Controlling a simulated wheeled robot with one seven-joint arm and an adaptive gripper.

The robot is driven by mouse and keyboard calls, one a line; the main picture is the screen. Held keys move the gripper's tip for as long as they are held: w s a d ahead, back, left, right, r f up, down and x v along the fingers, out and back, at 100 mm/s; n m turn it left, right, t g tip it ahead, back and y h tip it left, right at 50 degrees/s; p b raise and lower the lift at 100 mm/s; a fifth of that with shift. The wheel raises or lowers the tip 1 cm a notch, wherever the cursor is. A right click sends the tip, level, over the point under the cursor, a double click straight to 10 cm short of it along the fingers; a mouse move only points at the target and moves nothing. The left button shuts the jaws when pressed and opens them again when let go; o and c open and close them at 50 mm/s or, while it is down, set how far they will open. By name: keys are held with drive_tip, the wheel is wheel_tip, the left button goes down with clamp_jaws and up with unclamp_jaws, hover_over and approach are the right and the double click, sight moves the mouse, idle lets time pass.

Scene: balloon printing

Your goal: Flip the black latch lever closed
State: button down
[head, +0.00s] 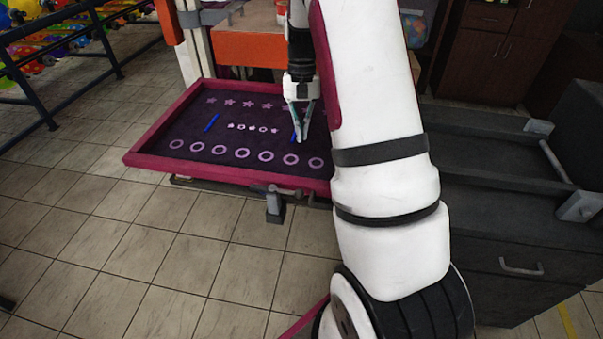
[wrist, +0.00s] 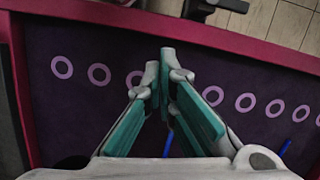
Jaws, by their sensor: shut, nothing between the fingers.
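A dark latch with its lever (head: 274,202) sits at the front edge of the magenta printing frame (head: 240,180) in the head view. In the wrist view the black latch lever (wrist: 208,8) shows at the top, just beyond the frame's rim, partly cut off by the picture edge. My gripper (head: 299,138) points down over the right part of the frame's dark screen, behind the latch and apart from it. In the wrist view my gripper's fingertips (wrist: 166,62) meet with nothing between them. Whether the fingertips touch the screen, I cannot tell.
The dark screen (head: 208,165) carries purple stars, rings and blue strips. A dark cabinet (head: 515,230) stands at the right. A blue railing (head: 60,65) with colourful balloons is at the left. Tiled floor (head: 130,250) in front is clear.

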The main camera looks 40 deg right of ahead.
drive_tip(key=p, duration=0.1)
approach(303, 186)
drive_tip(key=f, duration=0.1)
drive_tip(key=w+d+f, duration=0.1)
drive_tip(key=f, duration=0.1)
drive_tip(key=w+f, duration=0.1)
drive_tip(key=f, duration=0.1)
drive_tip(key=shift+d+f, duration=0.2)
drive_tip(key=shift+s+a+f+p, duration=0.2)
drive_tip(key=shift+s+a+p, duration=0.2)
drive_tip(key=shift+s+a, duration=0.3)
drive_tip(key=shift+s+a+f+p, duration=0.15)
drive_tip(key=shift+s+a+p, duration=0.2)
drive_tip(key=shift+s+a, duration=0.3)
drive_tip(key=shift+s+d, duration=0.1)
drive_tip(key=shift+s, duration=0.1)
